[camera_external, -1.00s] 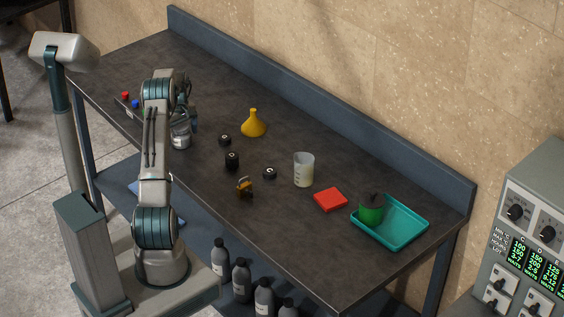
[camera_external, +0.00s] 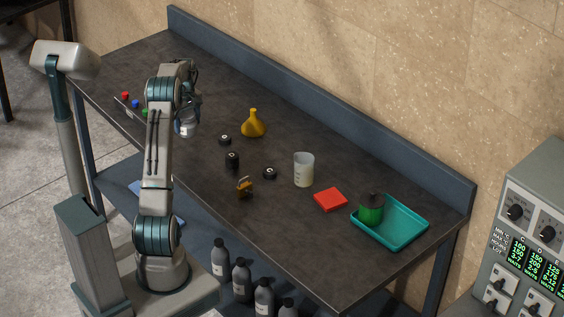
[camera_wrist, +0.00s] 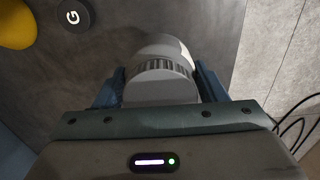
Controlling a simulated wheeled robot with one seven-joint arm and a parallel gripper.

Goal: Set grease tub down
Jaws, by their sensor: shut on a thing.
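My gripper (camera_wrist: 160,73) is shut on a pale grey tub (camera_wrist: 165,85), the grease tub, with a ribbed rim and a patch of white label. One finger is on each side of it. In the external view the tub (camera_external: 185,129) hangs below my wrist at the left part of the dark workbench (camera_external: 215,195). It looks held above the bench top, but the exact gap cannot be told. My arm partly hides the tub and the fingers there.
A yellow funnel (camera_external: 253,125), black round pieces (camera_external: 232,160), a brass padlock (camera_external: 244,187), a beaker (camera_external: 303,170) and a red block (camera_external: 330,199) stand to the right. A teal tray (camera_external: 410,237) holds a green container (camera_external: 371,210). Red and blue pieces (camera_external: 130,100) lie left.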

